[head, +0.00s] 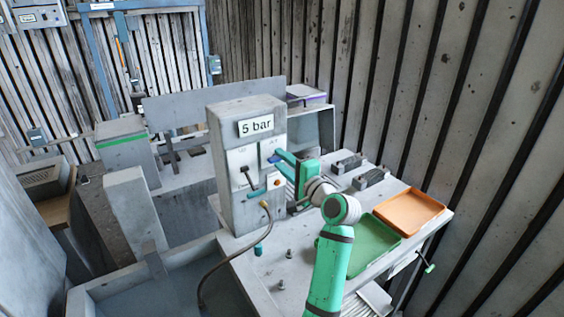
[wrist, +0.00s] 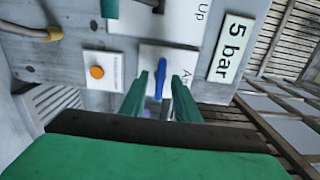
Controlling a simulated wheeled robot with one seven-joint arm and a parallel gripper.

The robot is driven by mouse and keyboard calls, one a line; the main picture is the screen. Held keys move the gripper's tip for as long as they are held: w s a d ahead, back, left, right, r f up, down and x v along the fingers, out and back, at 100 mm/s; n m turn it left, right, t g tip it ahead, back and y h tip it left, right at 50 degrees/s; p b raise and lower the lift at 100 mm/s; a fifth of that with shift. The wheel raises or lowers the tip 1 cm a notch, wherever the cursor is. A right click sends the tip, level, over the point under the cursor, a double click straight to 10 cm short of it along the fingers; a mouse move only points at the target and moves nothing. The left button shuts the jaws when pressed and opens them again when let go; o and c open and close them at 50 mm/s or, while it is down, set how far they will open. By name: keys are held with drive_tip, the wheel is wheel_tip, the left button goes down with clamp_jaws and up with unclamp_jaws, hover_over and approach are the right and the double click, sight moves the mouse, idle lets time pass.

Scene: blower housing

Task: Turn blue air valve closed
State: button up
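The blue air valve handle (wrist: 159,80) sits on a white plate marked with an "A" (wrist: 180,55) on the grey housing front. Its long side runs roughly along the direction of the "5 bar" lettering, so it lies about level on the housing. My gripper (wrist: 160,88) is open, with one green finger on each side of the blue handle. Gaps show between the handle and both fingers; I see no contact. In the head view my gripper (head: 282,160) reaches the right plate of the housing (head: 232,130) and mostly hides the handle.
An orange button (wrist: 97,72) sits on a plate beside the valve. A black lever (head: 246,175) is on the left plate, and a hose (head: 262,232) hangs from the housing. Green (head: 374,246) and orange (head: 410,211) trays lie on the table at right.

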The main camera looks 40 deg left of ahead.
drive_tip(key=v, duration=1.1)
drive_tip(key=shift+a, duration=0.1)
drive_tip(key=shift+w+f, duration=0.1)
